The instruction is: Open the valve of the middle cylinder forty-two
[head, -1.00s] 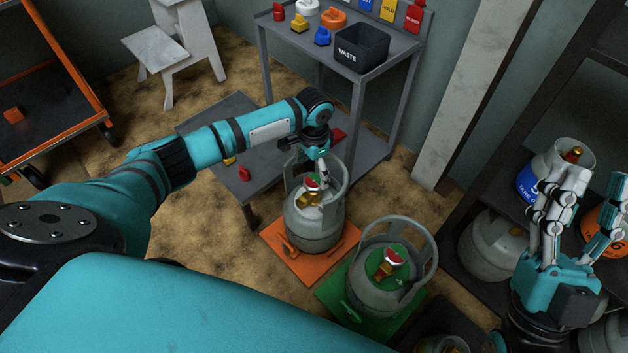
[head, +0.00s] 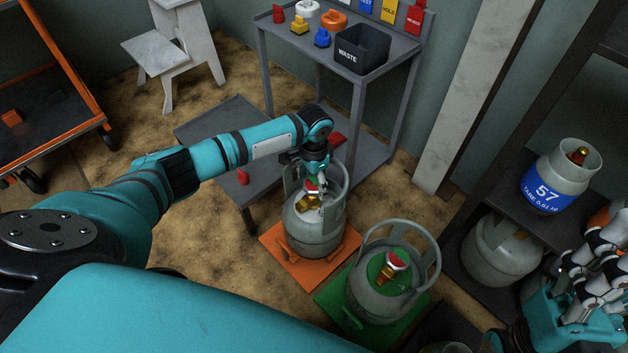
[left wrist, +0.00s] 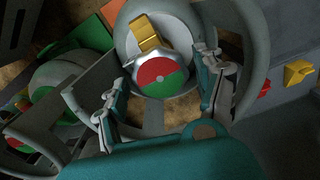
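A grey cylinder (head: 312,232) with a collar stands upright on an orange mat (head: 285,262). Its brass valve and red-and-green round knob (left wrist: 160,72) show in the left wrist view. My left gripper (head: 318,180) is inside the collar above this valve. Its fingers (left wrist: 165,90) are apart, one on each side of the knob, with visible gaps. A second grey cylinder (head: 380,300) stands on a green mat (head: 335,298), with a similar valve knob (head: 396,260). No number forty-two is readable on either. My right gripper (head: 600,272) is at the right edge, partly cut off; its fingertips are unclear.
A shelf at right holds a cylinder marked 57 (head: 556,185) and a grey cylinder (head: 500,250) below. A grey bench carries a black WASTE bin (head: 362,50) and coloured caps. A step stool (head: 165,55) and an orange-framed cart (head: 75,75) stand at left. Bare floor lies between.

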